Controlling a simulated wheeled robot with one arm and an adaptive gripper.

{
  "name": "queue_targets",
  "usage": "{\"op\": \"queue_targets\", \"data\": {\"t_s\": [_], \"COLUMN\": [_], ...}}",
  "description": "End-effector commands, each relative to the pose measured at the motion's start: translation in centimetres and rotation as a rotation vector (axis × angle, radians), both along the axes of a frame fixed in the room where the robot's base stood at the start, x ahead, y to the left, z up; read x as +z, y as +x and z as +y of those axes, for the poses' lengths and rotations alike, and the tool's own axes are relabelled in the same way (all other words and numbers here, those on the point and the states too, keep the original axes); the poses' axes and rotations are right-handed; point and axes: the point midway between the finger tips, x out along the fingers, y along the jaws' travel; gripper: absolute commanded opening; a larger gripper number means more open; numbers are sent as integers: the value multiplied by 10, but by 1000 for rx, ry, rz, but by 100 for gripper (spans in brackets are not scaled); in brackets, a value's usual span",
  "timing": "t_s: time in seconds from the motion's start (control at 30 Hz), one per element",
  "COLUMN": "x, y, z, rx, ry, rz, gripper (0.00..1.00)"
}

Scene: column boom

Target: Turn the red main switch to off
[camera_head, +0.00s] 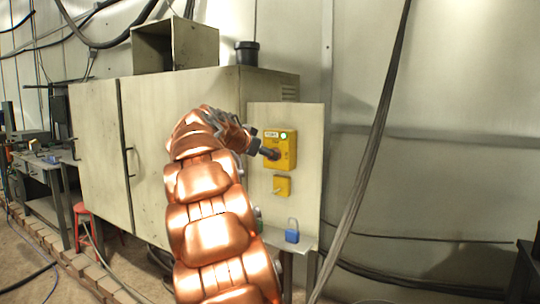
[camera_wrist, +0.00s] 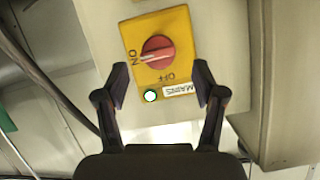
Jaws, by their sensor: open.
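The red main switch (camera_wrist: 158,50) is a round knob on a yellow box (camera_wrist: 183,28), seen in the wrist view. Its white mark points to the ON lettering, and OFF is printed a quarter turn away. A lit green lamp (camera_wrist: 150,96) and a MAINS label (camera_wrist: 181,90) sit on the same box. In the head view the yellow box (camera_head: 290,151) is on an upright panel, with the knob hidden behind my gripper (camera_head: 267,149). My gripper is open and empty. Its fingers (camera_wrist: 160,68) are apart, short of the knob and either side of it in the wrist view.
A smaller yellow box (camera_head: 282,186) with a knob is on the panel (camera_head: 310,190) below. A blue padlock (camera_head: 292,232) is on the ledge beneath. A thick cable (camera_head: 372,150) hangs to the right. A large cabinet (camera_head: 150,150) stands left behind my arm.

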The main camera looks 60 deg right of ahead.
Motion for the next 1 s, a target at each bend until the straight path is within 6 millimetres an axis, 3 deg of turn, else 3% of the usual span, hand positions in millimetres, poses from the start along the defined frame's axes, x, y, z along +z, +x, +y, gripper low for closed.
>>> {"op": "queue_targets", "data": {"t_s": [0.3, 0.6, 1.0], "x": [-15, -17, -17], "y": [2, 2, 2], "z": [-38, -42, -42], "rx": [-1, 0, 1], "ry": [2, 1, 1], "rz": [1, 0, 1], "gripper": [69, 69, 28]}}
